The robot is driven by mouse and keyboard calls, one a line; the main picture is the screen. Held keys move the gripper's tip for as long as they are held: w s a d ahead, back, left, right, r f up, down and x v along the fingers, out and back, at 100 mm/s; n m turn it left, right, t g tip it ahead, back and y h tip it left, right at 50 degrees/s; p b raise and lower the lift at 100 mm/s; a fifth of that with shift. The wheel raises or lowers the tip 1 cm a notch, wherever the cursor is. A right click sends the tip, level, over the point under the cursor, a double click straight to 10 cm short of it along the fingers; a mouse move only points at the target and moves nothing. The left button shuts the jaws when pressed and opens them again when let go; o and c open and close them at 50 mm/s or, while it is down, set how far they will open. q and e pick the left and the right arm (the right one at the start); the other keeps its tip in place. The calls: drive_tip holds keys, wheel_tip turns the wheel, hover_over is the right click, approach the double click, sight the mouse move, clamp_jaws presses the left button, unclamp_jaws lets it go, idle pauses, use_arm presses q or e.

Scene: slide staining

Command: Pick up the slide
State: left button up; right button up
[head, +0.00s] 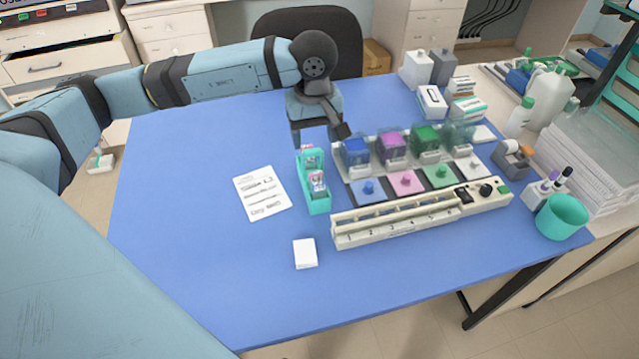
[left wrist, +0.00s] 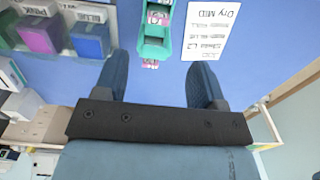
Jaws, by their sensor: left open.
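A teal slide rack (head: 315,196) stands upright on the blue table in the head view, with slides (head: 318,182) in it that show pink and white labelled ends. Single slides are too small to tell apart. My left gripper (head: 320,132) is open and empty, above the table at the rack's far end. In the left wrist view the rack (left wrist: 155,42) and labelled slide ends (left wrist: 158,17) show ahead, between the two spread fingers (left wrist: 160,78). No finger visibly touches the rack or a slide. My right gripper is in neither view.
Staining jars with blue (head: 356,151), purple (head: 391,146) and green (head: 426,139) contents stand right of the rack. A long cream tray (head: 395,222) lies in front of them. A printed card (head: 262,192) and a white block (head: 305,254) lie nearby. The table's left side is clear.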

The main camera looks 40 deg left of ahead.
use_arm(q)
hover_over(316, 174)
wheel_tip(316, 174, down, 6)
drive_tip(key=shift+a+r, duration=0.1)
wheel_tip(316, 174, down, 5)
drive_tip(key=shift+f+p, duration=0.1)
drive_tip(key=shift+p, duration=0.75)
drive_tip(key=c, duration=1)
